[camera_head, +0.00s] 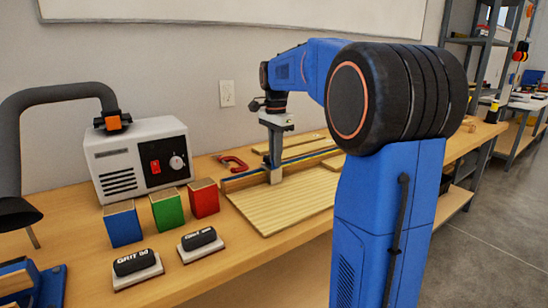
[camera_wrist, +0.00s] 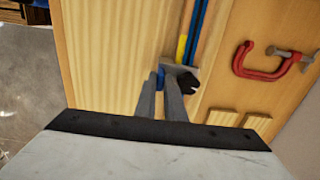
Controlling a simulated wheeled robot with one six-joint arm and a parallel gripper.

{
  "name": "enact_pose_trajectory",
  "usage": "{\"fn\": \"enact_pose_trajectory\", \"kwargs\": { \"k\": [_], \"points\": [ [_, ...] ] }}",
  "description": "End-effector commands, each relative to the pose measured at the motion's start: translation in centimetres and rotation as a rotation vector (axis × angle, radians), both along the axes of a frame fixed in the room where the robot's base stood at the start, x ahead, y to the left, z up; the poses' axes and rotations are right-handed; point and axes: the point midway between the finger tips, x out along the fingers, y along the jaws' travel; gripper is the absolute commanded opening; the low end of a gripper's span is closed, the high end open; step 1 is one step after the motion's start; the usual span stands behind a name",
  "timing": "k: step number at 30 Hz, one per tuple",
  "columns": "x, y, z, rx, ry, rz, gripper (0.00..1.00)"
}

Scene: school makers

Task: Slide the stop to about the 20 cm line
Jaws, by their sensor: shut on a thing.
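The stop (camera_head: 274,176) is a small pale block on the wooden fence (camera_head: 240,181), which has a blue track along its top. In the wrist view the stop (camera_wrist: 181,70) is a light plate with a dark knob, at the end of the blue and yellow strip (camera_wrist: 190,40). My gripper (camera_head: 273,163) reaches down from above, its fingers shut on the stop. In the wrist view my gripper's fingers (camera_wrist: 163,82) stand close together at it, with a bit of blue between them. The scale's numbers and the 20 cm line are not legible.
A ribbed wooden board (camera_head: 268,213) lies before the fence. A red clamp (camera_head: 232,163) lies behind it. Blue (camera_head: 123,226), green (camera_head: 167,212) and red (camera_head: 204,200) blocks, sanding blocks (camera_head: 137,266) and a white machine (camera_head: 110,155) stand left.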

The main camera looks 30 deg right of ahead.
Motion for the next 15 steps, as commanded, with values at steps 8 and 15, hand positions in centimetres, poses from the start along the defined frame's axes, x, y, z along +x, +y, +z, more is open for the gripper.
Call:
{"fn": "enact_pose_trajectory", "kwargs": {
  "k": [8, 15],
  "points": [
    [0.2, -5.6, 0.0, -0.003, -0.001, -0.007, 0.0],
    [0.3, -11.4, 0.0, -0.004, -0.001, -0.006, 0.0]
  ]
}}
